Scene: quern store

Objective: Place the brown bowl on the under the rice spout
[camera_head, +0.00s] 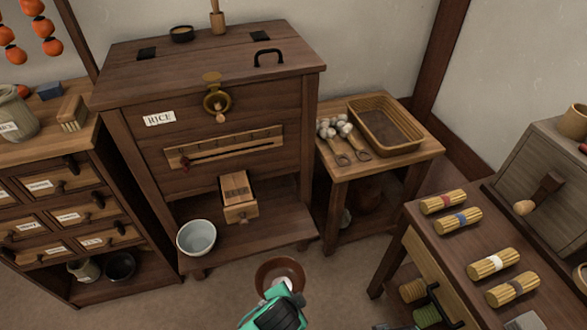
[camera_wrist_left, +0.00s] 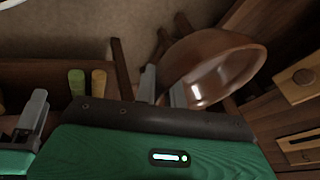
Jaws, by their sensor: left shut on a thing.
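The brown bowl (camera_head: 265,271) is low in front of the rice cabinet in the head view, over the floor. It also shows large in the left wrist view (camera_wrist_left: 232,62). My left gripper (camera_head: 276,296) is shut on its rim, with the fingers (camera_wrist_left: 163,92) at the bowl's near side. The bowl's near part is hidden by the gripper in the head view. The rice cabinet (camera_head: 130,95) bears a RICE label, and a small wooden box-like spout (camera_head: 238,205) juts out above its lower shelf (camera_head: 262,230).
A pale blue-white bowl (camera_head: 196,238) stands on the lower shelf, left of the spout. A side table (camera_head: 410,150) with a basket (camera_head: 386,127) is to the right. A nearer table (camera_head: 440,255) holds several tied bundles. A drawer chest (camera_head: 70,170) is on the left.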

